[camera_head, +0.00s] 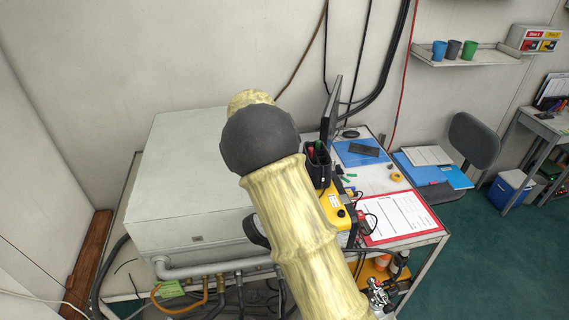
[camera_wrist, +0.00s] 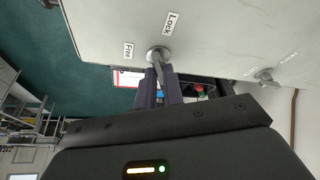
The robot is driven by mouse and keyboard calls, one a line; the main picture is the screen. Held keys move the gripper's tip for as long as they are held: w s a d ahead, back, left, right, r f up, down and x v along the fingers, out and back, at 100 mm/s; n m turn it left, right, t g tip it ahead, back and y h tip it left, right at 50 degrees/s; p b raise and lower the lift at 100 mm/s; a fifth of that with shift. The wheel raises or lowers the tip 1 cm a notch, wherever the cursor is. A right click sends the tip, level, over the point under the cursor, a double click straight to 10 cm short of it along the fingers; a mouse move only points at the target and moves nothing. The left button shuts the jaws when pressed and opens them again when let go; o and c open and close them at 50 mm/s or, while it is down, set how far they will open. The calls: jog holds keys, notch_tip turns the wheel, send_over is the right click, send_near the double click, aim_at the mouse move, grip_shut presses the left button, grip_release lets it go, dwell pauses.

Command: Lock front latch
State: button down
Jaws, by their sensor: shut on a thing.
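In the wrist view, the front latch (camera_wrist: 158,53) is a grey metal round boss with a short lever on the pale panel face. The label "Free" (camera_wrist: 128,52) is to its left and the label "Lock" (camera_wrist: 171,22) is above it. My gripper (camera_wrist: 161,82) is shut on the latch lever, which shows between its two fingers. The lever points down in the picture, toward my gripper, and lines up with neither label. In the head view, my arm hides the latch and the gripper tips.
A second, similar latch (camera_wrist: 265,76) with two labels is at the right of the wrist view. In the head view, the pale panel box (camera_head: 180,170) sits on a bench, with pipes and hoses (camera_head: 215,268) below its front. A yellow device (camera_head: 336,210) and a red-edged clipboard (camera_head: 398,215) lie right.

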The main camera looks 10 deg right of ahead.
jog(key=m, duration=0.2)
jog(key=m+g+p, duration=0.1)
jog(key=m, duration=0.1)
jog(key=m+g+p, duration=0.1)
jog(key=shift+w+a+m, duration=0.1)
jog(key=shift+w+m, duration=0.2)
jog(key=shift+m, duration=0.1)
jog(key=c, duration=1.5)
grip_release()
jog(key=v, duration=0.5)
jog(key=b+v, duration=0.1)
jog(key=v, duration=0.5)
jog(key=b+v, duration=0.1)
jog(key=v, duration=0.5)
jog(key=shift+w+a, duration=0.2)
jog(key=shift+a, duration=0.25)
